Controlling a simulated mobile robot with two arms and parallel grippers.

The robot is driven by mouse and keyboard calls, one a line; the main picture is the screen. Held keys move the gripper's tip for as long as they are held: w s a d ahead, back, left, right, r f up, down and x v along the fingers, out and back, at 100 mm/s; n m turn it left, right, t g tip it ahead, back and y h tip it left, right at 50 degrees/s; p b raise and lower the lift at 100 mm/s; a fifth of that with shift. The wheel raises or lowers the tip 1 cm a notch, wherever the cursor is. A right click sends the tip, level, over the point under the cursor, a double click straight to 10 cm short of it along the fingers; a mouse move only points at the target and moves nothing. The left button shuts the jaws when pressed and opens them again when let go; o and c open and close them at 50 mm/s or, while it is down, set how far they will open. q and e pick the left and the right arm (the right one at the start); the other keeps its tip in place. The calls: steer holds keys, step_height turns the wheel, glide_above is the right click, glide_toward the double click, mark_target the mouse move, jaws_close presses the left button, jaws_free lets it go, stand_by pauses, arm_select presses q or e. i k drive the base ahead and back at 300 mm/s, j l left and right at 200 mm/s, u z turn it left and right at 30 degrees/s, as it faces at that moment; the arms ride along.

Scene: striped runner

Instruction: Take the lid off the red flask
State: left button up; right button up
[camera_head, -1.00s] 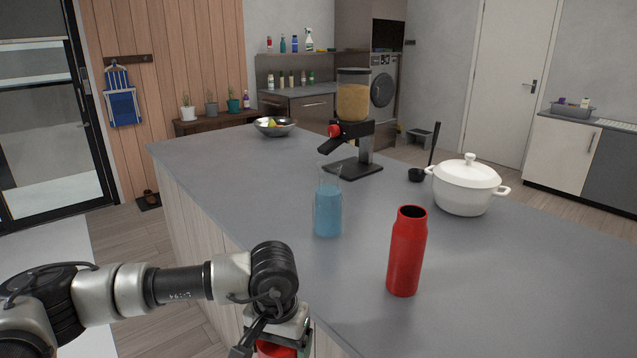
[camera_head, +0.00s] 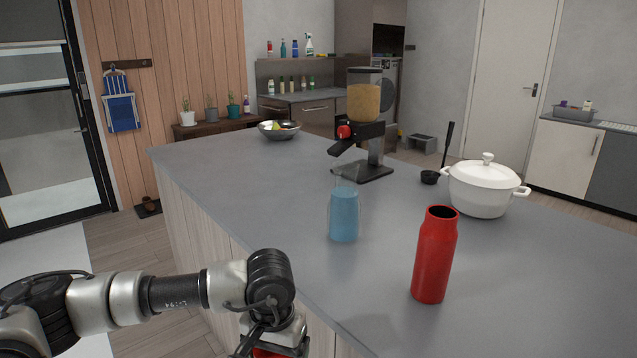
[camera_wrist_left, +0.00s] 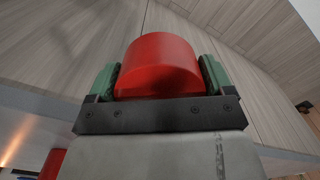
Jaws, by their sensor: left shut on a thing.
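The red flask (camera_head: 434,255) stands upright on the grey counter with its dark mouth open and no lid on it. My left gripper (camera_wrist_left: 160,82) is shut on the red lid (camera_wrist_left: 162,62), which sits between its green finger pads in the left wrist view. In the head view the left gripper (camera_head: 270,346) is low at the bottom edge, in front of the counter's side and left of the flask. Only a sliver of the lid shows there. My right gripper is not in view.
A clear container of blue contents (camera_head: 344,214) stands left of the flask on the counter (camera_head: 240,180). A white pot (camera_head: 484,190), a black ladle (camera_head: 430,177), a dispenser (camera_head: 364,120) and a fruit bowl (camera_head: 279,131) stand farther back. The counter's left part is clear.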

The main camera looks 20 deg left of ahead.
mark_target(439, 233)
steer(key=i+j, duration=0.1)
steer(key=j, duration=0.3)
steer(key=i+j, duration=0.1)
steer(key=j, duration=0.3)
steer(key=i+j, duration=0.1)
steer(key=j, duration=0.35)
steer(key=i+j, duration=0.15)
steer(key=j, duration=0.25)
steer(key=i+j, duration=0.1)
steer(key=j, duration=0.3)
steer(key=i+j, duration=0.1)
steer(key=j, duration=0.3)
steer(key=j+z, duration=0.3)
steer(key=z, duration=0.2)
steer(key=j+z, duration=0.3)
steer(key=z, duration=0.15)
steer(key=j+z, duration=0.3)
steer(key=z, duration=0.45)
